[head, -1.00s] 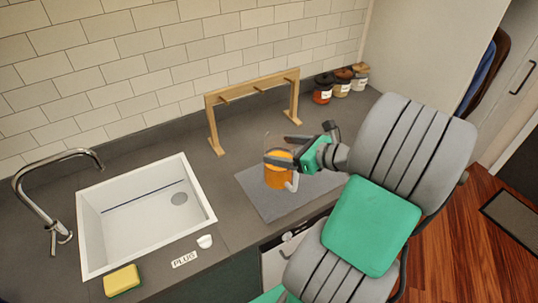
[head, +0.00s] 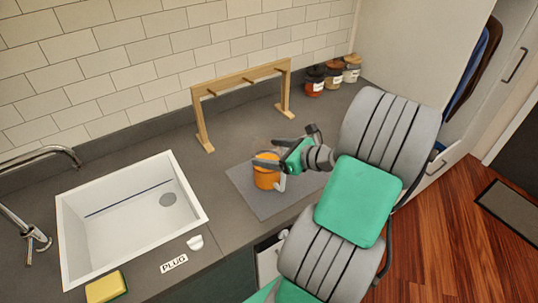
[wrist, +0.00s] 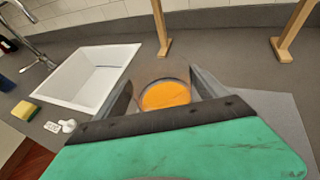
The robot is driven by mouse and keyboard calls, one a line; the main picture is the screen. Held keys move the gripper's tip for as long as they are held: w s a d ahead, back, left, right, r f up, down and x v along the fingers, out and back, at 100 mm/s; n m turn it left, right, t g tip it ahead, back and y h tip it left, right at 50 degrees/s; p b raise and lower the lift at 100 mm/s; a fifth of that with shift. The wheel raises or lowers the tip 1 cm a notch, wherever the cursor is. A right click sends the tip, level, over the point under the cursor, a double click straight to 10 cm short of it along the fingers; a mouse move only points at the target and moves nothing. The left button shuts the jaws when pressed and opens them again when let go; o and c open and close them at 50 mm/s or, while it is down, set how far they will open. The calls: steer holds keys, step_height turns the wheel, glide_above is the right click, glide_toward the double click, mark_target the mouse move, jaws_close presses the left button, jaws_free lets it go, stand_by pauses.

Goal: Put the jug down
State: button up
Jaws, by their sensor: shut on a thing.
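The jug (head: 266,178) is a clear vessel with orange liquid in it. It is upright over the grey mat (head: 248,200) on the counter; I cannot tell whether its base touches the mat. It also shows in the wrist view (wrist: 166,95), between my two fingers. My gripper (head: 279,150) reaches in from the right and is shut on the jug near its top. The fingers and palm hide part of the jug.
A white sink (head: 130,215) lies to the left, with a tap (head: 35,232). A sponge (head: 106,287), a white plug (head: 195,243) and a PLUG label (head: 174,263) lie along the front. A wooden rack (head: 240,77) stands behind, and several jars (head: 333,74) stand at the back right.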

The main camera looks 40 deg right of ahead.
steer(key=o, duration=2)
steer(key=shift+f, duration=0.15)
steer(key=b+v, duration=0.1)
steer(key=v, duration=1.1)
